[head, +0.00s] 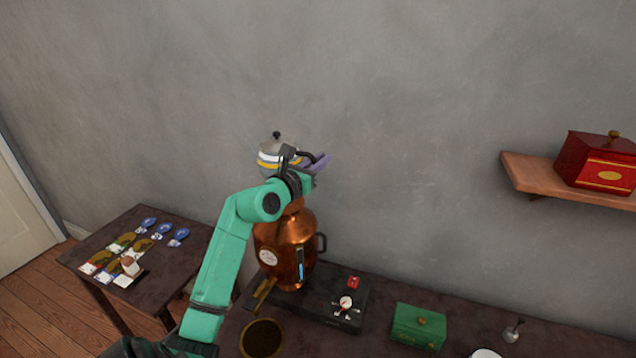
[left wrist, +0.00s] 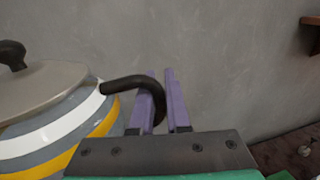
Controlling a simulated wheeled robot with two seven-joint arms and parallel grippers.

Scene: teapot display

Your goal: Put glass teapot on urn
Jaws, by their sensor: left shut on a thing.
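A round teapot (head: 270,160) with grey, white and yellow bands, a grey lid and a black knob is upright above the copper urn. It also fills the left side of the left wrist view (left wrist: 55,125). My left gripper (head: 318,163) is shut on the teapot's black curved handle (left wrist: 128,84), which passes between its purple fingers (left wrist: 164,100). My right gripper is not in view.
A red box (head: 598,160) sits on a wall shelf (head: 530,172). A side table (head: 165,265) holds packets and blue spoons.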

